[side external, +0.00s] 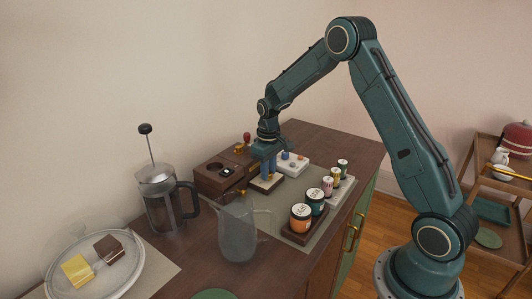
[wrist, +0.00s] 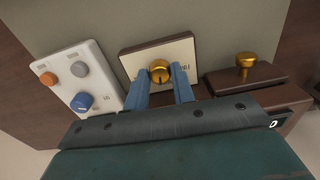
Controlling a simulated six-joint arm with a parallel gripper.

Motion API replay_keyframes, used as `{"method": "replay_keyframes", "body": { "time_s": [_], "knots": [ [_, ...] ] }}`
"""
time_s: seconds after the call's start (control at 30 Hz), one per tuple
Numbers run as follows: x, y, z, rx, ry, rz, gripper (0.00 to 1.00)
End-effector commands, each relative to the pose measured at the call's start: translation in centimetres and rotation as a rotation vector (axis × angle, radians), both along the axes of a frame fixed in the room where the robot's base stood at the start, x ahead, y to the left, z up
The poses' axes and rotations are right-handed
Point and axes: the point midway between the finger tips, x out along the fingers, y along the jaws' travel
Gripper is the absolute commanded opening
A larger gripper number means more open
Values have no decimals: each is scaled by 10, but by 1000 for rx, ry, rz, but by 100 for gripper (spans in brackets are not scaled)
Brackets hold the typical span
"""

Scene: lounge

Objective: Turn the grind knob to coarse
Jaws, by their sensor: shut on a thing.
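A gold knob (wrist: 159,71) with a dark slot sits on a cream plate (wrist: 185,51) in a dark wood frame. My gripper (wrist: 164,76) has its two blue fingers shut on this knob, one on each side. Lettering on the plate, right of the knob, is partly hidden and too small to read. In the side external view my gripper (side external: 268,166) points down at the cream plate (side external: 264,186), and the knob itself is hidden behind the fingers.
A white panel (wrist: 74,62) with orange, grey and blue knobs stands left of the plate. A wooden block with another gold knob (wrist: 246,61) is at right. In the side external view, a French press (side external: 160,205), a glass jug (side external: 237,232) and several jars (side external: 301,217) stand nearby.

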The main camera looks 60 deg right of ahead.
Motion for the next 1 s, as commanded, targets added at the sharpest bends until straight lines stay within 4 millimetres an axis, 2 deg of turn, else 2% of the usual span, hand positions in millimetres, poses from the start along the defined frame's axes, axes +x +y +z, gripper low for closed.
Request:
{"method": "replay_keyframes", "body": {
  "time_s": [1.0],
  "knots": [
    [0, 0, 1, 0, -1, -902, 2]
  ]
}}
